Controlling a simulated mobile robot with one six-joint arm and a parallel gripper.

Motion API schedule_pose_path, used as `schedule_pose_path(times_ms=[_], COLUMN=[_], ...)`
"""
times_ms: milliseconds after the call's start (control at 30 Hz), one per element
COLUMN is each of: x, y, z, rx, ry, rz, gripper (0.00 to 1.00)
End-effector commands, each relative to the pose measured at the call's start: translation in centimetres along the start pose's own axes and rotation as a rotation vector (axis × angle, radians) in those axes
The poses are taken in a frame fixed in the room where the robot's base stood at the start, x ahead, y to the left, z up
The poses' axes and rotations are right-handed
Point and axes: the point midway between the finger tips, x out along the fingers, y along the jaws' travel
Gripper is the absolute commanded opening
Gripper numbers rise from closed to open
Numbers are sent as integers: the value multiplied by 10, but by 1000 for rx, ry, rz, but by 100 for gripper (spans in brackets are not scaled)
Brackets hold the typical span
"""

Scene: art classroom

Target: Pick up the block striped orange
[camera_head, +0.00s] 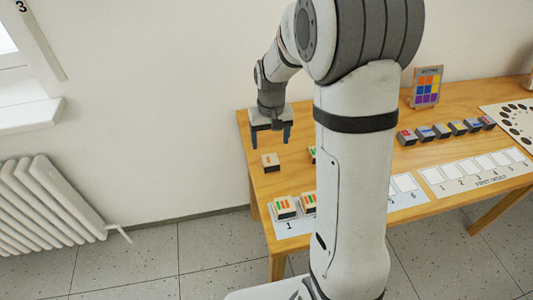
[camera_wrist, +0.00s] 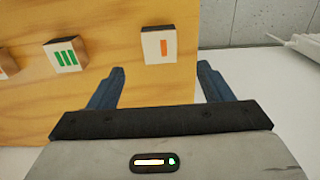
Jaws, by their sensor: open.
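The block with a single orange stripe (camera_wrist: 159,45) lies on the wooden table, white-topped with tan sides. In the wrist view it shows just beyond and between my open fingers. In the head view this block (camera_head: 270,162) sits near the table's left end, below and apart from my gripper (camera_head: 271,138). My gripper (camera_wrist: 160,85) is open and empty, its two dark blue fingers spread. Two blocks with orange and green stripes, a left one (camera_head: 285,207) and a partly hidden right one (camera_head: 309,202), are on the numbered strip.
A green-striped block (camera_wrist: 66,55) lies left of the orange-striped one; my arm mostly hides it in the head view. Farther right are a row of dark blocks (camera_head: 441,131), a white numbered card (camera_head: 475,172) and a colour-grid stand (camera_head: 426,87). A radiator (camera_head: 55,205) stands left.

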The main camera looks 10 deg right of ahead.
Motion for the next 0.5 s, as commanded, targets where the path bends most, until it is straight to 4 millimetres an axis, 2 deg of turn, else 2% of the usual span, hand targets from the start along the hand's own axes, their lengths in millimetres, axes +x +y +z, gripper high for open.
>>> schedule_pose_path(times_ms=[200, 500], x=[23, 59], y=[0, 1], z=[-8, -1], rx=[1, 1], ry=[-14, -16], rz=[0, 0], gripper=[73, 73])
